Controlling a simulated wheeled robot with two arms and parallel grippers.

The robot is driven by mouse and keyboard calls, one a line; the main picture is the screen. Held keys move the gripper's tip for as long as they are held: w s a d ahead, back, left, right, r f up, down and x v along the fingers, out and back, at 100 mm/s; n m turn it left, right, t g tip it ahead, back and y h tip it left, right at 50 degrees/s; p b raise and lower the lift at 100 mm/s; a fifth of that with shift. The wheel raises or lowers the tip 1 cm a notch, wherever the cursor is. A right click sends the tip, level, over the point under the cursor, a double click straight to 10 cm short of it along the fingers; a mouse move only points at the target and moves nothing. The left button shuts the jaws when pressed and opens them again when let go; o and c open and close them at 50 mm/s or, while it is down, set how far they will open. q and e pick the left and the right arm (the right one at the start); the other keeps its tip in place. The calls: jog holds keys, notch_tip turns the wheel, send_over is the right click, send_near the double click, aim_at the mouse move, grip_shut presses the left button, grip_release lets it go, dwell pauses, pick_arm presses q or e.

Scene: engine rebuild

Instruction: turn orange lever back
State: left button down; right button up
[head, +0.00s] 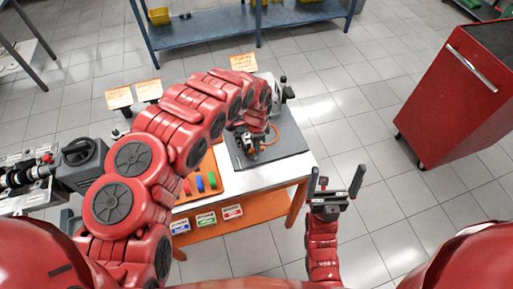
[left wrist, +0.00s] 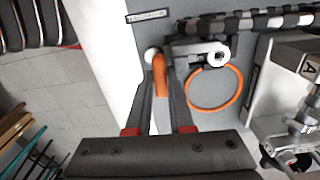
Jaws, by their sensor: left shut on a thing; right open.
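The orange lever (left wrist: 160,72) shows in the left wrist view, upright between the fingertips of my left gripper (left wrist: 163,85). The gripper is shut on it. The lever sits beside a grey metal fixture with a round bolt end (left wrist: 216,54) on the grey mat (left wrist: 205,119). In the head view my left gripper (head: 246,146) is over the dark mat, and my arm hides part of the bench there. My right gripper (head: 335,187) is open and empty, in front of the bench's right side, above the floor.
An orange ring (left wrist: 238,88) lies on the mat, right of the lever. An orange tray (head: 208,164) holds coloured pieces at the bench front. A red cabinet (head: 455,95) stands at right, a blue shelf (head: 210,36) at the back. The floor between is clear.

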dwell(0.5)
pick_arm(q)
jog(key=c, duration=0.8)
grip_release()
jog(key=shift+r, duration=0.5)
notch_tip(320, 180, up, 4)
jog(key=shift+w+r+b, duration=0.1)
jog(key=shift+w+b, duration=0.05)
jog(key=shift+b, duration=0.45)
notch_tip(320, 180, up, 12)
jog(key=p, duration=0.9)
jog(key=shift+r+p, duration=0.15)
jog(key=shift+p, duration=0.25)
